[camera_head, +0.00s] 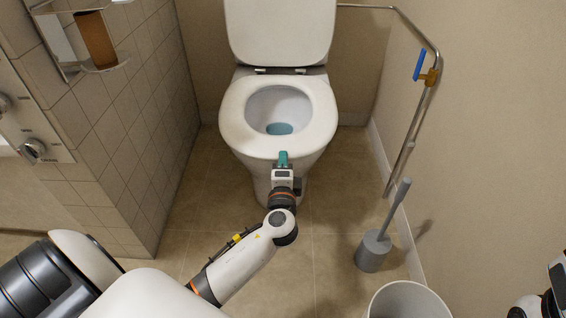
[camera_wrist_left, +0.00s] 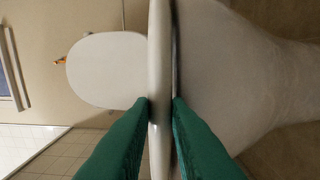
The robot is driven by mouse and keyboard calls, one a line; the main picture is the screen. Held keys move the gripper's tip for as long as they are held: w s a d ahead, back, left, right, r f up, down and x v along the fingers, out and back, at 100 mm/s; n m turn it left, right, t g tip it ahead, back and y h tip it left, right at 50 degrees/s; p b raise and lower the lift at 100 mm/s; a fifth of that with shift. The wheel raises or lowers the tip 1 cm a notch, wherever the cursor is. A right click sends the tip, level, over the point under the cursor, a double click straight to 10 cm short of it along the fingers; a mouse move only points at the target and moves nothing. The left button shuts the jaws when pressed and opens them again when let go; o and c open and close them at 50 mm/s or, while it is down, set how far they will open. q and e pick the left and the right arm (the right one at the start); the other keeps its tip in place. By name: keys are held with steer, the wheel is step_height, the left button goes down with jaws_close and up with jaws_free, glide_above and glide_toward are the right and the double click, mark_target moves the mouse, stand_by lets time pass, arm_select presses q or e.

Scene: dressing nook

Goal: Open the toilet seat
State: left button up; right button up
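The toilet has a white bowl (camera_head: 282,165), a white seat ring (camera_head: 234,118) lying low over it, and a white lid (camera_head: 281,32) standing upright behind. In the left wrist view the seat (camera_wrist_left: 159,50) shows edge-on as a pale band, with a dark gap beside the bowl (camera_wrist_left: 215,75). My left gripper (camera_head: 283,158) is at the seat's front edge. Its green fingers (camera_wrist_left: 161,104) lie one on each side of the seat rim and appear closed on it. Only part of my right arm shows at the lower right edge; its fingers are out of view.
A grey toilet brush in its holder (camera_head: 373,251) stands on the floor to the right, near a white bin (camera_head: 407,301). A pipe with a blue-handled valve (camera_head: 420,65) runs along the right wall. A tiled partition (camera_head: 120,120) bounds the left side.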

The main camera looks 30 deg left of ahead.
arm_select(q)
jaws_close()
